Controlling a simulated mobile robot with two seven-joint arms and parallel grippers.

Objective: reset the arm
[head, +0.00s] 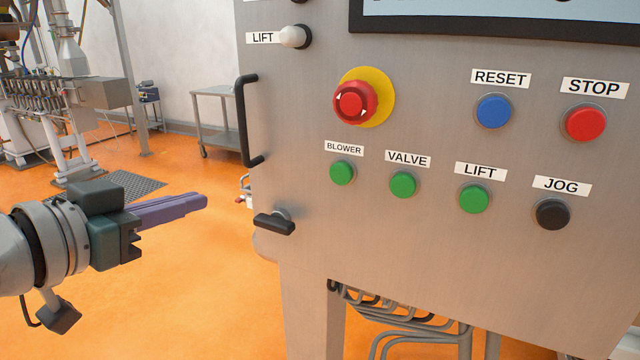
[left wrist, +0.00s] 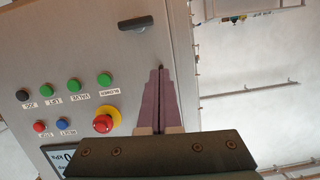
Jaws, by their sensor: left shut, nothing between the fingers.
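My left gripper (head: 203,201) comes in from the left in the head view, with its purple fingers shut and empty. It points right, toward the steel control panel (head: 420,265), and is apart from it, left of the black latch handle (head: 274,223). In the left wrist view the closed fingers (left wrist: 160,70) appear over the panel's edge, close to the latch handle (left wrist: 136,23). My right gripper is in neither view.
The panel carries a red emergency stop (head: 351,104) on yellow, a blue RESET button (head: 493,111), a red STOP button (head: 585,123), green buttons and a black JOG button (head: 552,214). A black pull handle (head: 243,120) sticks out at its left edge. Orange floor (head: 190,290) is clear.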

